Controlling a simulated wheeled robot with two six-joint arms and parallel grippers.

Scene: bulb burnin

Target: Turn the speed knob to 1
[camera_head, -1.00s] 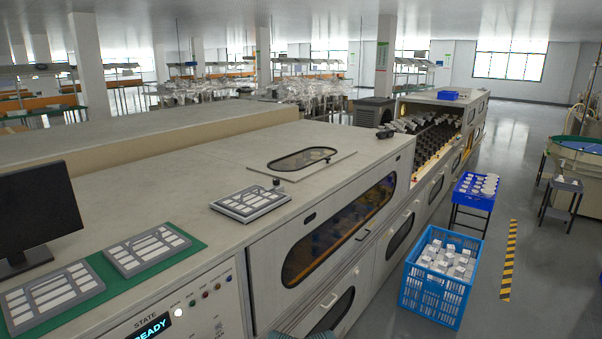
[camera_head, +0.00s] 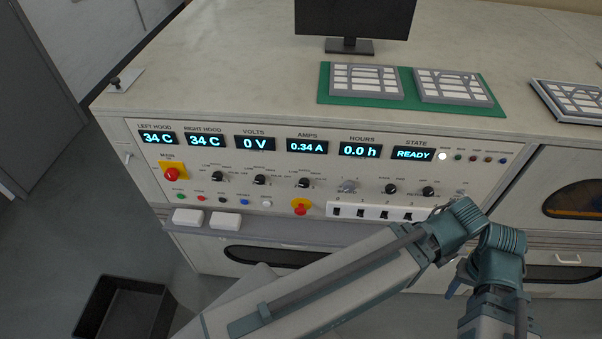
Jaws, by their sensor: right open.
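The control panel (camera_head: 320,195) on the machine's front carries a row of small knobs. There are black knobs at the left (camera_head: 217,171) and centre (camera_head: 303,183), a greyish knob (camera_head: 347,186), and further black ones to its right (camera_head: 390,189). Their labels are too small to tell which is the speed knob or where it points. My right gripper (camera_head: 460,278) is open, below the panel's right end and apart from the knobs; its fingertips are hard to make out beside my arm. My left gripper is not in view.
A white switch strip (camera_head: 372,211) lies below the knobs. Trays on a green mat (camera_head: 415,107) and a monitor (camera_head: 355,20) stand on top. A black bin (camera_head: 125,308) is on the floor.

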